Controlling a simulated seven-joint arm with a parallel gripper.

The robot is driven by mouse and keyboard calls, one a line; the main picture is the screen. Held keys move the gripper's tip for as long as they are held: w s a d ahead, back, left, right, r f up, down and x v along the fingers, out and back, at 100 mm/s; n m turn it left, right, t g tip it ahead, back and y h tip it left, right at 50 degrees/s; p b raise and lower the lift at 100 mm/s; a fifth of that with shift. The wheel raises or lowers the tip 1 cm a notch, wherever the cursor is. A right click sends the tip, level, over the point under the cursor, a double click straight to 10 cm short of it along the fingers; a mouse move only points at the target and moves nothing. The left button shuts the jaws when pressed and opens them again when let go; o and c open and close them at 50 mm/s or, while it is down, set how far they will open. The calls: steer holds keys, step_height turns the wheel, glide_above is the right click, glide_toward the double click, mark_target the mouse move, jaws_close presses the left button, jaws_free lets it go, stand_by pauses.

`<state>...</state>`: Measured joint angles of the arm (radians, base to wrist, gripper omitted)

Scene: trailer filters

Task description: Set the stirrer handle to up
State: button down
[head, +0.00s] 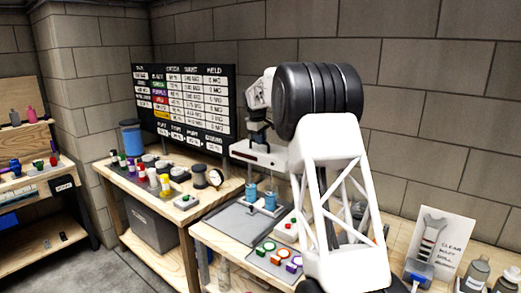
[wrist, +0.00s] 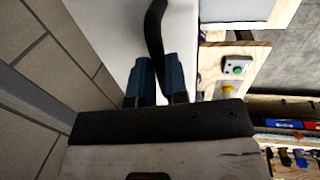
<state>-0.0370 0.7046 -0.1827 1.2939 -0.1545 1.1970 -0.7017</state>
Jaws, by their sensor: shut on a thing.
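The stirrer (head: 250,152) has a white head with a dark front strip, standing over two blue cylinders (head: 250,191) at the back of the bench. Its black curved handle (wrist: 155,22) shows in the wrist view against a white surface. My gripper (wrist: 158,62) has its two blue-grey fingers shut on the handle, one on each side. In the head view my gripper (head: 257,130) is just above the stirrer head. The handle is hard to make out there, hidden by the gripper and my arm. I cannot tell how far up it is turned.
A black chart board (head: 185,100) stands behind the left bench (head: 150,200), which carries several small bottles and a dial. A grey panel with coloured buttons (head: 275,255) lies in front of the stirrer. A sign (head: 440,240) stands at right. The block wall is close behind.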

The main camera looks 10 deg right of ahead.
step_height(320, 180, up, 6)
steer(key=c, duration=1.4)
jaws_free()
steer(key=shift+o, duration=1.4)
steer(key=shift+f, duration=0.1)
step_height(320, 180, up, 8)
steer(key=s+a, duration=0.1)
steer(key=shift+f, duration=0.2)
steer(key=shift+s, duration=0.1)
